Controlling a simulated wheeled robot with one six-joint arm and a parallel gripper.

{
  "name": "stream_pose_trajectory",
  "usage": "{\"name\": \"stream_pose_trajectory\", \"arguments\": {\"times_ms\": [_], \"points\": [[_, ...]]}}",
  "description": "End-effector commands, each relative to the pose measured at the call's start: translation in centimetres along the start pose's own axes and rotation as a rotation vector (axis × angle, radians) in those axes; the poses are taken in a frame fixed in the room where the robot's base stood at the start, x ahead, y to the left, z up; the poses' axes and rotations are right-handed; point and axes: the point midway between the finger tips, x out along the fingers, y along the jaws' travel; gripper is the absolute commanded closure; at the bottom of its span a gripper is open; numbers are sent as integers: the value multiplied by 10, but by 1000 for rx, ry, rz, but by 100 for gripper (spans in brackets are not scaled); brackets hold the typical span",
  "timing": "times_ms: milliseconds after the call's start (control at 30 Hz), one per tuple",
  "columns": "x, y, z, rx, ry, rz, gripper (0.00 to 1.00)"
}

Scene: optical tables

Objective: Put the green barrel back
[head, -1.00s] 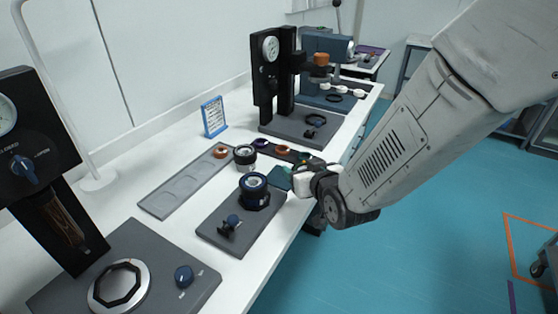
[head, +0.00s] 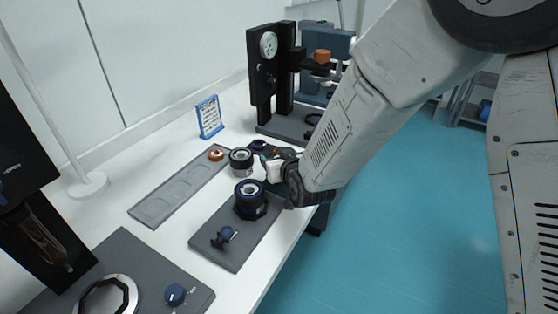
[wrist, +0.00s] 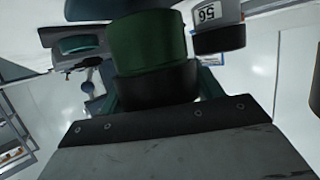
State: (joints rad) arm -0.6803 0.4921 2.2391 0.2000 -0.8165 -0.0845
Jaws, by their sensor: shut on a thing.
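My gripper (head: 274,168) is shut on the green barrel (wrist: 150,38), which has a black lower part and fills the upper middle of the wrist view. In the head view the barrel is mostly hidden by my gripper. My gripper is just right of a black barrel with a pale band (head: 241,161); this barrel also shows in the wrist view with the number 56 (wrist: 218,28), close beside the green one. I cannot tell whether the green barrel touches a surface.
A grey tray with shallow recesses (head: 146,212) lies to the left, with an orange-brown ring (head: 216,153) at its far end. A dark blue barrel (head: 250,194) stands on a grey plate (head: 236,262) in front. A blue-framed card (head: 210,117) and a black gauge stand (head: 262,85) are behind.

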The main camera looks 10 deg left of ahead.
Motion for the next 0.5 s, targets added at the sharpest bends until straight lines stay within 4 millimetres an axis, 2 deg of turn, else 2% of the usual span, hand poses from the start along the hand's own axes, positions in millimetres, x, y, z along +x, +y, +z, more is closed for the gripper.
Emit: {"name": "stream_pose_trajectory", "arguments": {"times_ms": [100, 467, 500], "points": [[4, -2, 11, -2, -1, -3, 66], [6, -2, 15, -2, 1, -3, 66], [6, -2, 15, -2, 0, -3, 29]]}}
